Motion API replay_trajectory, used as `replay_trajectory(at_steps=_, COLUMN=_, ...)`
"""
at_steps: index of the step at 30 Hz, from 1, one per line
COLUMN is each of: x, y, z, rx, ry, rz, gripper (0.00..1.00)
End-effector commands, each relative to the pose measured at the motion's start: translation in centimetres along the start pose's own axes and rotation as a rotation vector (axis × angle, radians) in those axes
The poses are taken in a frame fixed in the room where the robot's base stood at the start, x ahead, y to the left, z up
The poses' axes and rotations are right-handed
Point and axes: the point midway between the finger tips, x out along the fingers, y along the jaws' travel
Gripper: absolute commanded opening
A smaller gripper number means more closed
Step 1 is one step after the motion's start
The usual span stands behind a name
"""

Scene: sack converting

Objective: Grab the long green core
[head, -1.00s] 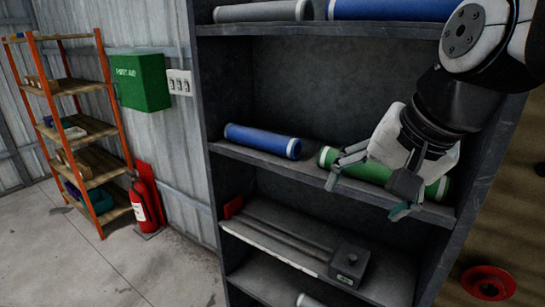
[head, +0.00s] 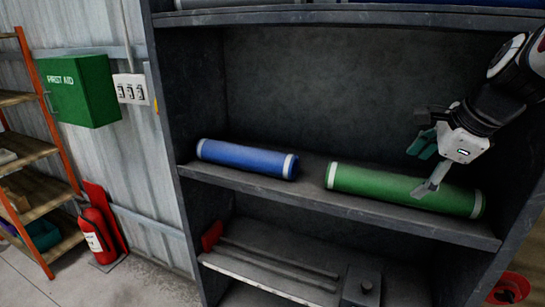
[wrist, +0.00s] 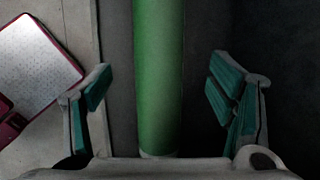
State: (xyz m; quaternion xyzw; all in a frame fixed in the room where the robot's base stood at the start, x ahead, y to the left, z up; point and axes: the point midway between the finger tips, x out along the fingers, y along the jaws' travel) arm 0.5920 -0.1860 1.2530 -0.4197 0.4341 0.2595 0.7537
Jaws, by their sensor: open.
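The long green core (head: 375,186) lies on its side on the middle shelf, with pale bands at both ends. It also shows in the wrist view (wrist: 158,75), running lengthwise between the two fingers. My gripper (head: 428,166) is open and empty. In the head view its fingers hang over the right half of the core, one finger in front of it and one behind. In the wrist view my gripper (wrist: 160,95) has a gap on each side of the core. Whether the fingertips reach below the core's top is hard to tell.
A shorter blue core (head: 246,159) lies left of the green one on the same shelf (head: 330,205). The shelf unit's right side wall (head: 515,170) stands close to my gripper. A grey tool with rods (head: 290,270) lies on the shelf below.

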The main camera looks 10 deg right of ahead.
Motion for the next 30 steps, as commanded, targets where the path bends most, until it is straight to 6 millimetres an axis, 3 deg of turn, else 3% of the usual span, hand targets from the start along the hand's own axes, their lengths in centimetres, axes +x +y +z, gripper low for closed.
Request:
replay_trajectory(at_steps=7, x=1.8, y=0.1, z=0.1, rx=-0.001, ry=0.001, rz=0.002, gripper=0.76)
replay_trajectory(at_steps=16, x=5.8, y=0.1, z=0.2, rx=-0.001, ry=0.001, rz=0.002, gripper=0.76)
replay_trajectory(at_steps=25, x=6.3, y=0.1, z=0.2, rx=-0.001, ry=0.001, rz=-0.001, gripper=0.76)
replay_trajectory(at_steps=26, x=6.2, y=0.1, z=0.2, rx=-0.001, ry=0.0, rz=-0.001, gripper=0.74)
replay_trajectory(at_steps=30, x=6.2, y=0.1, z=0.2, rx=-0.002, ry=0.0, rz=-0.001, gripper=0.42)
